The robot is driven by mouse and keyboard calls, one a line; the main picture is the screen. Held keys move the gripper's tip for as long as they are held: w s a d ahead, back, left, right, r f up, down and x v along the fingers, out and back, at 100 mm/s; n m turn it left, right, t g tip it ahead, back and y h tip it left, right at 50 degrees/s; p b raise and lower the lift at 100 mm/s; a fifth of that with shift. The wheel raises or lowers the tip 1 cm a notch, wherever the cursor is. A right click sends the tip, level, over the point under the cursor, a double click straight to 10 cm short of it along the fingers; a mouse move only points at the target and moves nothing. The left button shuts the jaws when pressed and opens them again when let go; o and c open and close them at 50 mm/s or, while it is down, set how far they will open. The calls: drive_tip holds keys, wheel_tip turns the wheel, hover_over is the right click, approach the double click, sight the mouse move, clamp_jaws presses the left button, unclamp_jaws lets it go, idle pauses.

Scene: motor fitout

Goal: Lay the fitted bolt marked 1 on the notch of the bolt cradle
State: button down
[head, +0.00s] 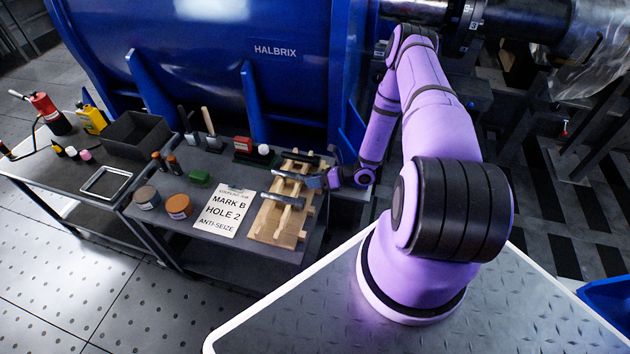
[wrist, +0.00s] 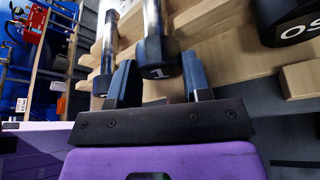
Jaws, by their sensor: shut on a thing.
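The bolt marked 1 (wrist: 158,62) has a dark head with a white 1 and a bright shank. My gripper (wrist: 160,85) is shut on its head, one finger on each side. In the head view my gripper (head: 318,181) is over the right side of the wooden bolt cradle (head: 262,229), and the held bolt (head: 289,175) points left. A second bolt (wrist: 105,50) lies beside it to the left in the wrist view. It also shows on the cradle in the head view (head: 284,199). I cannot tell whether the held bolt touches the notch.
A sign (head: 222,212) reading MARK B, HOLE 2, ANTI-SEIZE lies left of the cradle. Round tins (head: 178,206) and a black bin (head: 133,136) stand further left. The blue HALBRIX housing (head: 200,60) rises behind. A dark lettered part (wrist: 290,20) is close right in the wrist view.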

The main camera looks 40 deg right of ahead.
drive_tip(key=shift+s+f, duration=0.2)
drive_tip(key=shift+f, duration=0.05)
drive_tip(key=c, duration=1)
unclamp_jaws()
drive_tip(key=shift+f, duration=0.1)
drive_tip(key=o, duration=0.5)
drive_tip(key=shift+s+d, duration=0.1)
drive_tip(key=shift+d, duration=0.05)
drive_tip(key=v, duration=1)
drive_tip(key=shift+s+r, duration=0.1)
drive_tip(key=shift+r, duration=0.25)
